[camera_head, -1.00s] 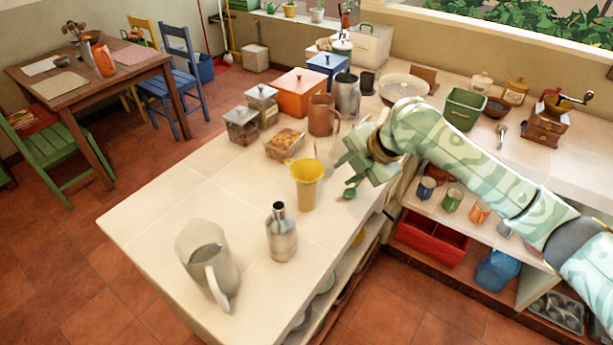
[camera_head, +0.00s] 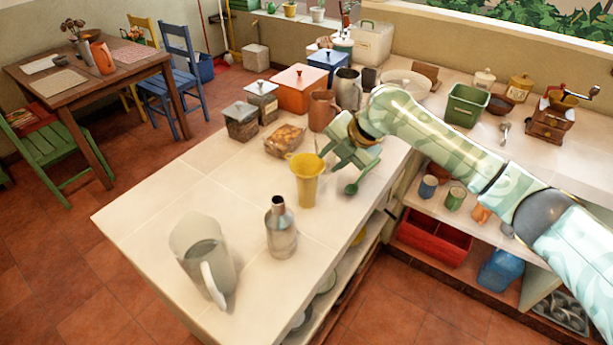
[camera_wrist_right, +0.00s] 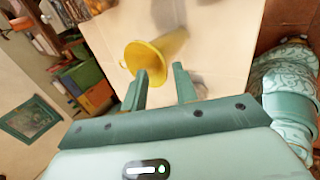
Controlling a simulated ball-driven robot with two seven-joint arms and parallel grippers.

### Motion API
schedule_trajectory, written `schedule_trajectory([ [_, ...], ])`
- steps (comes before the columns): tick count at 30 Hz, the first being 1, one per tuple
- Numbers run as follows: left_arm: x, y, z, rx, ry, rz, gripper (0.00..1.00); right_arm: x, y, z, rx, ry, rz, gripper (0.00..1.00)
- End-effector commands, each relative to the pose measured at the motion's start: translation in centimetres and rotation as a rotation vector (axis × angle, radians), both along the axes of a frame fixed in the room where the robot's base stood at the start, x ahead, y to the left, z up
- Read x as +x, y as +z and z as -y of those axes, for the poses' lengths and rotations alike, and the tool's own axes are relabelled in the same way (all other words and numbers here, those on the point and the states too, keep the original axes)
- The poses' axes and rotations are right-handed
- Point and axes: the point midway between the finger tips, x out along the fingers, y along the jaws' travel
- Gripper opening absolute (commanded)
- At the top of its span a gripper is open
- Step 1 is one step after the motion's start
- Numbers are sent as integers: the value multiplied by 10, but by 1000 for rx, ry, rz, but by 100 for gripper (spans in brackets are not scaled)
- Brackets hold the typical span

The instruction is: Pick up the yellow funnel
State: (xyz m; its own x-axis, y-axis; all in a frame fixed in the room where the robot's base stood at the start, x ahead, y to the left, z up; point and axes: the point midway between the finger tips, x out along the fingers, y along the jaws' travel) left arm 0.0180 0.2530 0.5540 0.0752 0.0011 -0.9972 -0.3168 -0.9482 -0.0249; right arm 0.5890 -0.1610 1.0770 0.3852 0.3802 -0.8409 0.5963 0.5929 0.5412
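The yellow funnel (camera_head: 307,186) stands on the pale counter, wide mouth up, between the metal bottle and the food tray. In the right wrist view the funnel (camera_wrist_right: 158,50) lies just beyond my fingertips, with its wide rim near the left finger. My right gripper (camera_head: 338,160) is just to the right of and behind the funnel, above the counter. In the wrist view its two fingers (camera_wrist_right: 163,80) are apart with nothing between them. The funnel appears untouched. My left gripper is not in view.
A food tray (camera_head: 285,141) and a brown mug (camera_head: 322,111) stand behind the funnel. The counter's left part is clear.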

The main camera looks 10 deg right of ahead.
Motion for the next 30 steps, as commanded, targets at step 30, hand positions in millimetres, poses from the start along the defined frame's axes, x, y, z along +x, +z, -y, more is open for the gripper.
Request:
schedule_trajectory([
  [30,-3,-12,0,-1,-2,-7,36,14,-33,-15,0,-1,-1,0],
])
